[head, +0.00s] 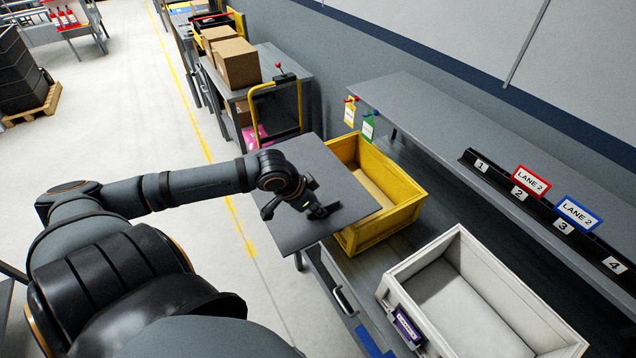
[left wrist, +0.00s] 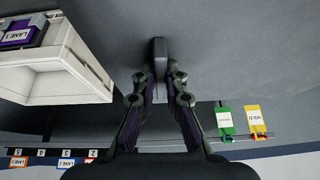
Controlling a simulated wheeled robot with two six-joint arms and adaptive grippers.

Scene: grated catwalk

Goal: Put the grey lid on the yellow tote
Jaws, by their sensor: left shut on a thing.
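The grey lid (head: 318,165) is a flat dark panel with a handle on top. In the head view it is held to the left of the yellow tote (head: 397,213), and its right edge covers part of the tote's left side. My left gripper (head: 318,209) is shut on the lid's handle. In the left wrist view the fingers (left wrist: 160,78) close around the dark handle (left wrist: 159,52) on the grey surface. The gap between lid and tote cannot be judged. My right gripper is not in view.
An open white tote (head: 470,292) with a purple label stands right of the yellow one on the grey bench. A shelf with a numbered lane strip (head: 545,208) and hanging tags (head: 368,128) runs behind. A cart with cardboard boxes (head: 236,63) stands beyond.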

